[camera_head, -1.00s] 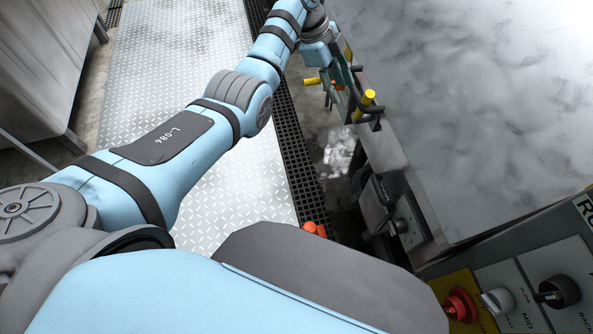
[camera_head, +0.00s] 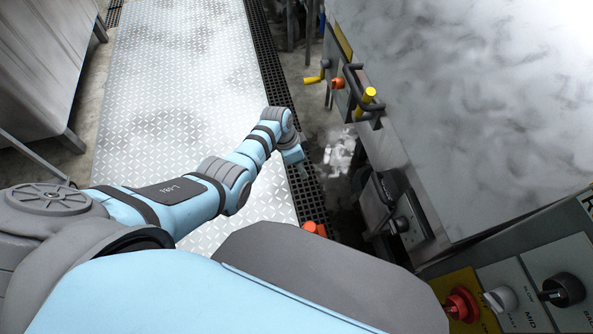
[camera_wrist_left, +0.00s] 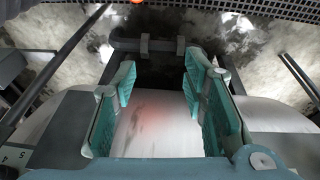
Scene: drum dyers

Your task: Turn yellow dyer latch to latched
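The yellow-ended handle (camera_head: 370,94) sits in a dark bracket on the upper side of the grey machine in the head view. A second yellow handle (camera_head: 314,79) sticks out to the left beside an orange knob (camera_head: 338,83). I cannot tell from this angle whether the latch is latched. My left gripper (camera_head: 298,162) hangs over the drain grating, apart from the handles and below them in the picture. In the left wrist view its two green fingers (camera_wrist_left: 160,108) are spread with nothing between them. My right gripper is not in view.
The machine's pale top (camera_head: 470,110) fills the right. A control panel (camera_head: 520,290) with a red button (camera_head: 461,304) and knobs is at lower right. An orange object (camera_head: 314,228) is beside the grating. The tread-plate walkway (camera_head: 185,90) is clear beyond my arm.

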